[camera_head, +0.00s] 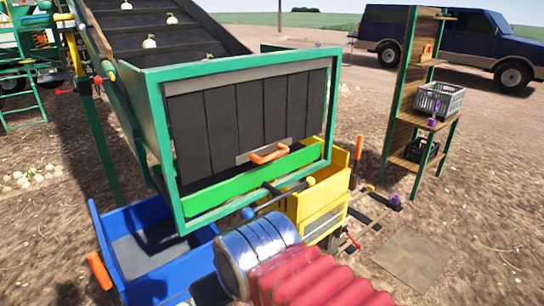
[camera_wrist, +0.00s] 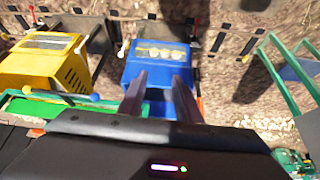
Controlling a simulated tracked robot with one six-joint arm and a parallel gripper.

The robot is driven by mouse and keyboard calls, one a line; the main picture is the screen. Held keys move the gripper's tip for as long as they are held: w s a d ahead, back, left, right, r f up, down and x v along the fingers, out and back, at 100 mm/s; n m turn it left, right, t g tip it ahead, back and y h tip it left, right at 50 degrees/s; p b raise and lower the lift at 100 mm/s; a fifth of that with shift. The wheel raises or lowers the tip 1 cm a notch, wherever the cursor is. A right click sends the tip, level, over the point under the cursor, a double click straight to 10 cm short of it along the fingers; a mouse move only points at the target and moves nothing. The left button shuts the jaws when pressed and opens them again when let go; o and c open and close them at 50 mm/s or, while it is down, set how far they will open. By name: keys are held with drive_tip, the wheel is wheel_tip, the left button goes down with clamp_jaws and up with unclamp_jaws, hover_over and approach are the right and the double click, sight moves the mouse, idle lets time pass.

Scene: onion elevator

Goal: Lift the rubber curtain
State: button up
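The rubber curtain (camera_head: 250,115) is a row of dark vertical strips in the green frame at the end of the elevator. It hangs down, closed across the frame. A grey plate with an orange handle (camera_head: 269,153) sits at its lower middle. In the wrist view, the two fingers of my gripper (camera_wrist: 159,80) point away from the camera, apart, with nothing between them. They overlap the blue cart in that picture. In the head view my gripper cannot be made out. Neither the orange handle nor the curtain can be clearly identified in the wrist view.
A green bar (camera_head: 250,181) runs below the curtain. A blue cart (camera_head: 115,218) and a yellow cart (camera_head: 322,196) stand underneath. Onions (camera_head: 149,42) lie on the dark conveyor. A wooden shelf (camera_head: 408,140) with crates stands right, near a parked blue vehicle (camera_head: 440,40).

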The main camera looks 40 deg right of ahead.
drive_tip(key=shift+o, duration=0.6)
drive_tip(key=w+d+n+t+h, duration=0.4)
drive_tip(key=w+d+n+t, duration=0.25)
drive_tip(key=w+d, duration=1.2)
drive_tip(key=w+d+n+t+h, duration=0.2)
drive_tip(key=d+n+t, duration=0.4)
drive_tip(key=d, duration=0.6)
drive_tip(key=shift+d+f+n+t+h, duration=0.15)
drive_tip(key=shift+d+n+t+h, duration=0.1)
drive_tip(key=shift+n+t+h, duration=0.15)
